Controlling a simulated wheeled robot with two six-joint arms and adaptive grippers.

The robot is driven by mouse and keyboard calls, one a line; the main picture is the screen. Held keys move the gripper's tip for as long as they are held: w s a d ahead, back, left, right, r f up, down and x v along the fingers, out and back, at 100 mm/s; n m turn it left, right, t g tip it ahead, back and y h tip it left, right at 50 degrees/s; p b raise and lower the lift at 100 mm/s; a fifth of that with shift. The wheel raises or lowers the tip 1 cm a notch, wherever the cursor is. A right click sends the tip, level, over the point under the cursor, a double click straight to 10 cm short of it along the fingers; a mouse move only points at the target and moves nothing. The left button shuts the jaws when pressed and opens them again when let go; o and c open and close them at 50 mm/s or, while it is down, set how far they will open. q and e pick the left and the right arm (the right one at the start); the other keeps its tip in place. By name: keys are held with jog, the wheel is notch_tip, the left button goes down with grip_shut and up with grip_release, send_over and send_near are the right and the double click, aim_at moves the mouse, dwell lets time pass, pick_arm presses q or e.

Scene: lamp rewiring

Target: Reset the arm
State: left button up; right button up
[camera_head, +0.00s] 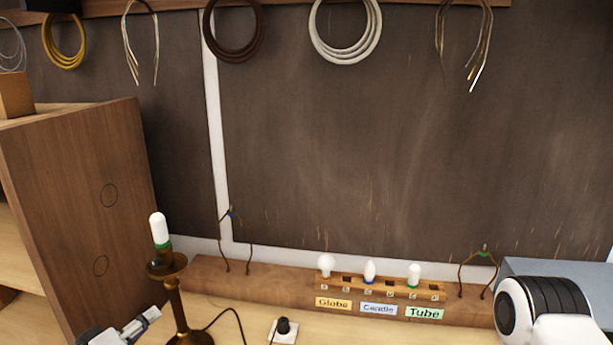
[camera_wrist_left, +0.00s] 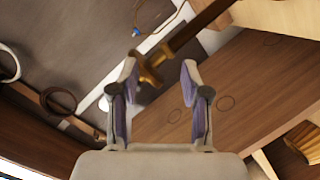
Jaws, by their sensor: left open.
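A brass lamp (camera_head: 175,300) stands upright at the lower left of the head view, with a white tube bulb (camera_head: 158,229) with a green base on top. My left gripper (camera_head: 147,319) is at the lower left, just left of the lamp's stem. In the left wrist view its two fingers (camera_wrist_left: 158,76) are spread apart with nothing clamped between them. The brass lamp stem (camera_wrist_left: 185,36) runs diagonally beyond the fingertips there; I cannot tell whether it touches one. My right gripper is not in view.
A wooden rack (camera_head: 342,283) holds globe, candle and tube bulbs behind labels. A black plug (camera_head: 283,325) sits on a white socket right of the lamp. A wooden cabinet (camera_head: 85,200) stands close on the left. Coiled cords (camera_head: 345,35) hang along the top.

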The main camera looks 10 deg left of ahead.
pick_arm(q)
jog(key=s+d+f+m+g, duration=0.2)
jog(key=s+d+f+g, duration=0.25)
jog(key=f, duration=0.45)
jog(key=s+d+f+m+g, duration=0.2)
jog(key=s+d+f+g, duration=0.3)
jog(key=f, duration=0.4)
jog(key=s+d+f+m+g+y+b, duration=0.1)
jog(key=s+f+m+g, duration=0.15)
jog(key=s+f, duration=0.5)
jog(key=s+d+f+m+g+y+b, duration=0.1)
jog(key=s+d+f+g, duration=0.3)
jog(key=s, duration=0.6)
notch_tip(320, 180, down, 11)
jog(key=a+t+b, duration=0.1)
jog(key=a+b, duration=0.1)
jog(key=b, duration=0.8)
jog(key=shift+w+a+r, duration=0.15)
jog(key=shift+w+r, duration=0.05)
